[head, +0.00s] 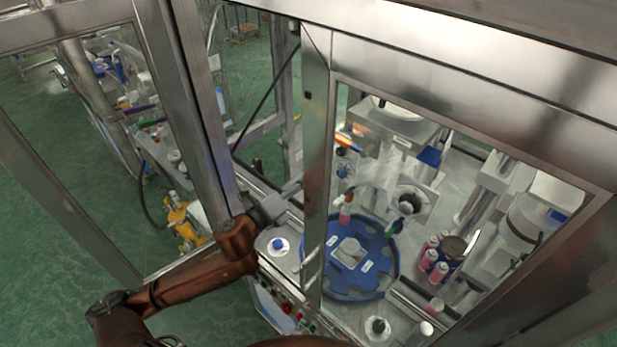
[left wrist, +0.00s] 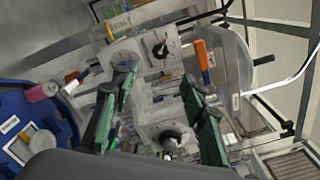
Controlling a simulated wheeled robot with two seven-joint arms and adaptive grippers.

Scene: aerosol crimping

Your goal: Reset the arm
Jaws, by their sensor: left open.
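My left arm (head: 205,268) comes in from the left in the head view, and its wrist reaches through the machine's frame opening. The frame post partly hides the hand there. In the left wrist view my left gripper (left wrist: 160,108) has its two green fingers spread apart with nothing held between them. Machine fittings with round knobs show beyond the fingers. My right gripper is not in view.
A blue turntable (head: 322,278) carries a pink and white can (head: 345,211) at its far rim. Several pink cans (head: 440,271) stand to its right. The metal post (head: 317,150) and glazed frames stand close around the arm. Green floor is open at left.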

